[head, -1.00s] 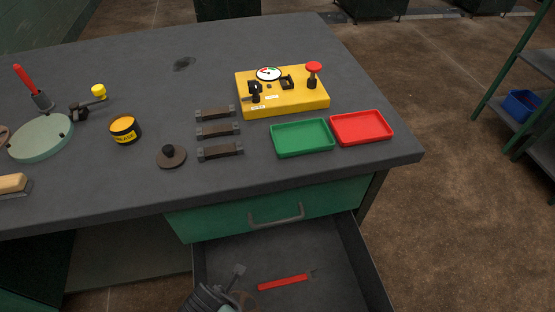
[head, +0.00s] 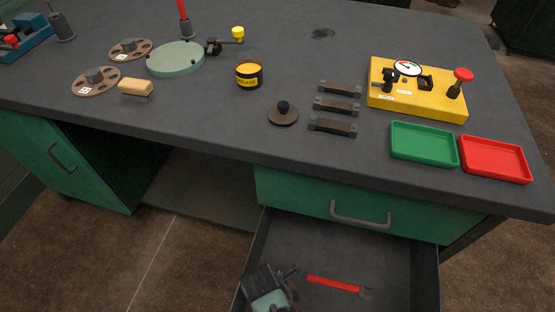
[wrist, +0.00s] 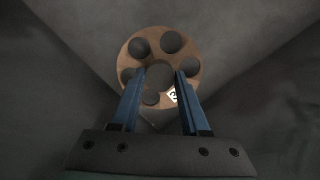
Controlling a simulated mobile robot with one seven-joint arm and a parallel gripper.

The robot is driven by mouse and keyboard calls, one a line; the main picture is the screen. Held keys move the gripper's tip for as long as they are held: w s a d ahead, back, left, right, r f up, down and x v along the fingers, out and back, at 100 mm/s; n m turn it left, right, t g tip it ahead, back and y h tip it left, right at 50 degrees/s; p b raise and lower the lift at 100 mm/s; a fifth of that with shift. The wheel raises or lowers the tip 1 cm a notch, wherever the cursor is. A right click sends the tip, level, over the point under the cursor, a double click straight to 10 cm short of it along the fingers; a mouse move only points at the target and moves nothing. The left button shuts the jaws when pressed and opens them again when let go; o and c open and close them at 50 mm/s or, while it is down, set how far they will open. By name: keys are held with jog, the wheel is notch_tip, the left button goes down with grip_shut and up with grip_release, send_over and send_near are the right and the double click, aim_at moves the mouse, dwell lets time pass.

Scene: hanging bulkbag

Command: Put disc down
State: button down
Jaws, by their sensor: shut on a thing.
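A brown round disc (wrist: 155,53) with several holes and a small white label fills the middle of the wrist view. My gripper (wrist: 160,76) has its two blue fingers at the disc's centre and is shut on it. In the head view my gripper is low, at the left of the open drawer (head: 390,235); a little brown shows beside it, and the rest of the disc is hidden. Whether the disc touches anything below is unclear. Two similar labelled brown discs, a rear one (head: 118,50) and a front one (head: 83,88), lie on the bench at left.
The grey bench (head: 205,115) holds a pale green round plate (head: 175,60), a yellow tin (head: 249,75), a small knobbed disc (head: 283,117), a yellow gauge box (head: 415,97), a green tray (head: 423,155) and a red tray (head: 495,170). A red wrench (head: 335,284) lies in the drawer.

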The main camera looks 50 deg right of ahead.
jog(key=shift+f, duration=0.9)
jog(key=shift+r, duration=0.1)
jog(key=shift+c, duration=2)
grip_release()
jog(key=shift+f, duration=0.2)
notch_tip(320, 180, up, 12)
jog(key=a+p, duration=0.1)
jog(key=p, duration=0.4)
jog(key=shift+w+a, duration=0.35)
jog(key=shift+r, duration=0.1)
